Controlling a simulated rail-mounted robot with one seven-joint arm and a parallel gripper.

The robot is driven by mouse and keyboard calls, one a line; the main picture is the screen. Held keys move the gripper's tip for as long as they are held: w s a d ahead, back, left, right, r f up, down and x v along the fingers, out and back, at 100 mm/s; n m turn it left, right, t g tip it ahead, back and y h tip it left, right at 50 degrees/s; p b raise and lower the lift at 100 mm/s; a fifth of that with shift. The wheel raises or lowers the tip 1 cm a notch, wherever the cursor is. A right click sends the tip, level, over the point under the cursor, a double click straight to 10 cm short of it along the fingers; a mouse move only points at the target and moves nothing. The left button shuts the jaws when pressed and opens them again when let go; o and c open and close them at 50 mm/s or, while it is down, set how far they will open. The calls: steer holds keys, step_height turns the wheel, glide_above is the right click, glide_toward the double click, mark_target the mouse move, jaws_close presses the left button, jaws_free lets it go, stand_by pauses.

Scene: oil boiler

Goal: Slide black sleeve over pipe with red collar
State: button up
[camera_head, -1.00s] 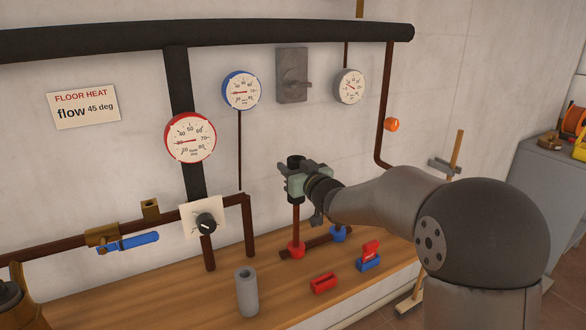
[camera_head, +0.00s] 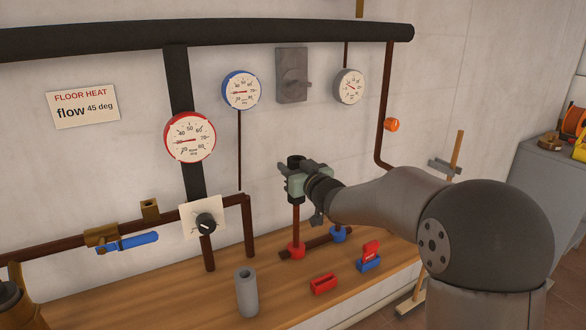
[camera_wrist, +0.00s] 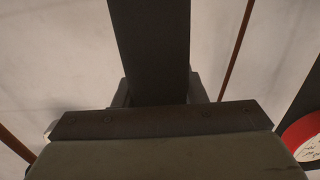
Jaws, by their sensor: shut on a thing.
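My gripper (camera_head: 297,180) is shut on the black sleeve (camera_head: 295,162), whose dark top stands out above the jaws. In the wrist view the sleeve (camera_wrist: 150,50) is a broad dark shape between the fingers. The brown pipe (camera_head: 296,222) rises from the red collar (camera_head: 296,250) on the bench to just below my gripper. The sleeve appears upright and in line with this pipe.
A grey sleeve (camera_head: 246,292), a red block (camera_head: 323,284) and a blue block with a red part (camera_head: 369,256) are on the wooden bench (camera_head: 190,303). Gauges and a grey switch box (camera_head: 292,75) are on the wall behind.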

mark_target(298, 213)
steer(key=shift+f, duration=0.25)
steer(key=shift+f+b, duration=6.9)
steer(key=shift+f, duration=0.85)
steer(key=o, duration=1.1)
step_height(298, 213, up, 3)
steer(key=shift+r+p, duration=0.1)
steer(key=shift+p, duration=0.4)
steer(key=s+d+r+p, duration=0.1)
steer(key=s+r, duration=0.2)
steer(key=s, duration=0.1)
steer(key=s+d+r+p, duration=0.1)
steer(key=s+r, duration=0.2)
steer(key=s, duration=0.2)
steer(key=s+d+r+p, duration=0.1)
steer(key=s+d+r, duration=0.1)
steer(key=s+r, duration=0.1)
steer(key=shift+s+r, duration=0.4)
steer(key=shift+s, duration=0.3)
